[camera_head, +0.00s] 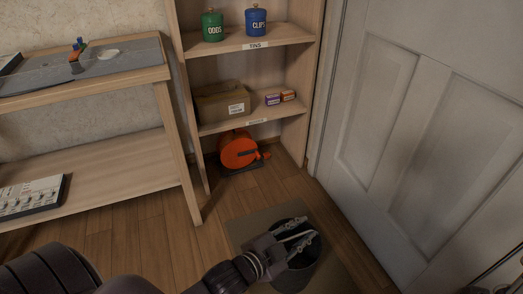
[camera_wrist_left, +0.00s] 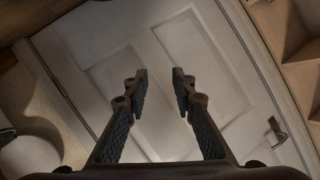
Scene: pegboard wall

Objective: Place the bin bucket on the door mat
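A dark round bucket (camera_head: 318,262), which I take for the bin bucket, stands on the brown door mat (camera_head: 250,225) in the head view, near the door. My left gripper (camera_head: 308,230) is over the bucket and hides part of its top. In the left wrist view the two fingers of this gripper (camera_wrist_left: 158,77) are apart, with nothing between them. Whether the gripper touches the bucket, I cannot tell. My right gripper is in neither view.
A white panelled door (camera_head: 400,130) rises right of the mat. A wooden shelf (camera_head: 250,45) with tins and boxes stands behind, with an orange reel (camera_head: 238,150) at its foot. A workbench (camera_head: 100,80) is at left. Wooden floor (camera_head: 150,235) lies clear left of the mat.

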